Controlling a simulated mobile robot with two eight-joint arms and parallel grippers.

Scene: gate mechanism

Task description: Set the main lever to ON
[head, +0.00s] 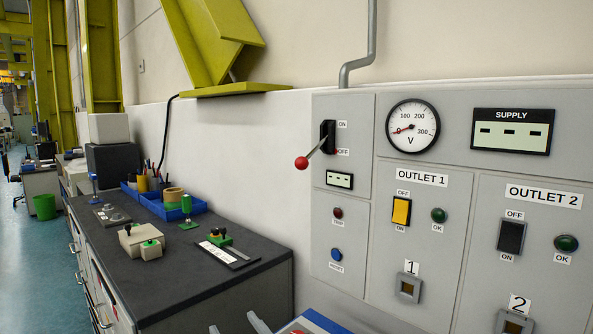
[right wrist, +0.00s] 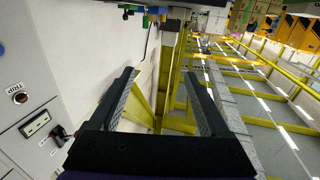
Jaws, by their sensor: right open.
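The main lever (head: 318,151) is on the left column of the grey panel. It has a dark slot plate, a thin rod and a red ball (head: 302,162). The rod slants out and down to the left, with the ball low near the OFF label; the ON label is above. My right gripper (head: 236,326) shows only as two grey fingertips at the bottom edge, below and left of the lever. In the right wrist view it (right wrist: 158,100) is open and empty, and the lever's base (right wrist: 58,133) shows at the left, outside the fingers. My left gripper is not in view.
A dark workbench (head: 165,285) with small tools and a blue tray (head: 160,206) stands left of the panel. The panel (head: 450,250) also carries a voltmeter (head: 412,126), outlet switches and lamps. A blue-edged item (head: 325,321) is cut off at the bottom. Space before the lever looks clear.

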